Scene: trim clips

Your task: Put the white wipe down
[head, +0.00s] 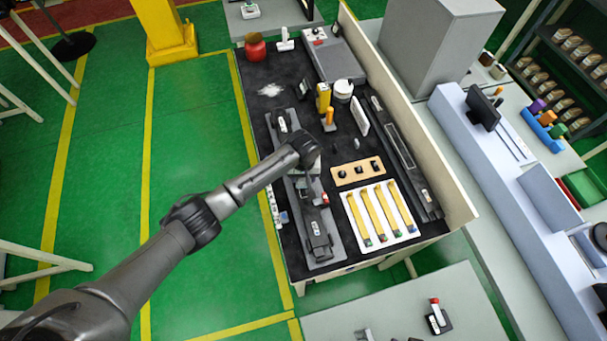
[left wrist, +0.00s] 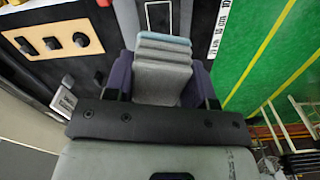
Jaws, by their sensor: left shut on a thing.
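The white wipe (left wrist: 163,73) looks like a folded, layered pale grey pad in the left wrist view, with a bluish top edge. My left gripper (left wrist: 160,82) is shut on it, with a dark finger on each side. In the head view my left gripper (head: 307,168) is above the dark workbench (head: 345,205), over the long grey fixture (head: 318,232) on its left side. The arm hides most of the gripper and the wipe there. I cannot tell how high the wipe is above the bench. My right gripper is not in view.
A wooden block with black knobs (head: 357,172) and a white tray with yellow strips (head: 382,215) lie right of the gripper. A yellow bottle (head: 324,98) and a white patch (head: 270,90) are farther back. A raised panel (head: 415,125) borders the right side.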

